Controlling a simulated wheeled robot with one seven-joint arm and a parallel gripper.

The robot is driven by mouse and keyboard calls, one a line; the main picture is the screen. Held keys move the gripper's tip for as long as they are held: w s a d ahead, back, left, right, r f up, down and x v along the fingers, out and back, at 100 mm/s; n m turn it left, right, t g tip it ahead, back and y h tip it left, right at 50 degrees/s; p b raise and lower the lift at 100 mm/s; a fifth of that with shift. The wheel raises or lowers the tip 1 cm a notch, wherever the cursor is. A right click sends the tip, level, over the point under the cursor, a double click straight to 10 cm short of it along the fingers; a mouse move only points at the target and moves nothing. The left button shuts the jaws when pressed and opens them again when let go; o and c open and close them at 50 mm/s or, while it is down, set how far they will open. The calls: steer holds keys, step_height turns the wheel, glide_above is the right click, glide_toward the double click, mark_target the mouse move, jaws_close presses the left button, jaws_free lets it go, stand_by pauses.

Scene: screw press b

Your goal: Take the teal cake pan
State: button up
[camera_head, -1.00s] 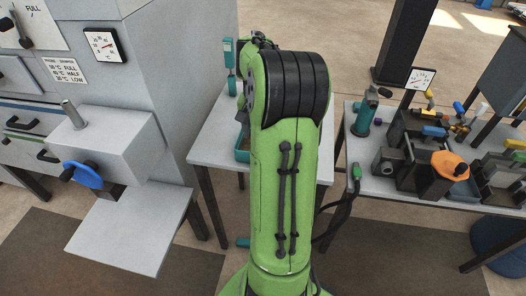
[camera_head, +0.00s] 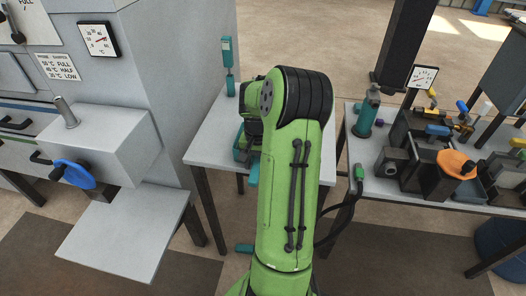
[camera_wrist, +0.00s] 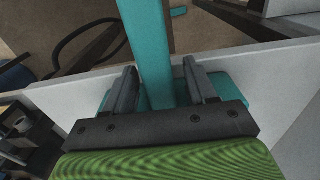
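The teal cake pan (camera_head: 239,153) lies on the small grey table between the grey machine and the tool bench. My arm hides most of it in the head view. A teal strip (camera_head: 253,172), which looks like its handle, points toward the table's front edge. In the wrist view a long teal bar (camera_wrist: 149,50) runs between the fingers, with wider teal parts (camera_wrist: 228,88) behind and beside them. My gripper (camera_wrist: 160,80) has its fingers apart, one on each side of the bar, with a visible gap at least on the right.
A teal upright tool (camera_head: 228,68) stands at the table's (camera_head: 210,150) back left. The bench (camera_head: 400,190) at right is crowded, with an orange knob (camera_head: 455,163) and a teal bottle (camera_head: 366,115).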

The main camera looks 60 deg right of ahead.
jaws_close()
steer(key=shift+r, duration=0.15)
step_height(320, 180, up, 10)
steer(key=p, duration=0.2)
steer(key=shift+p, duration=0.4)
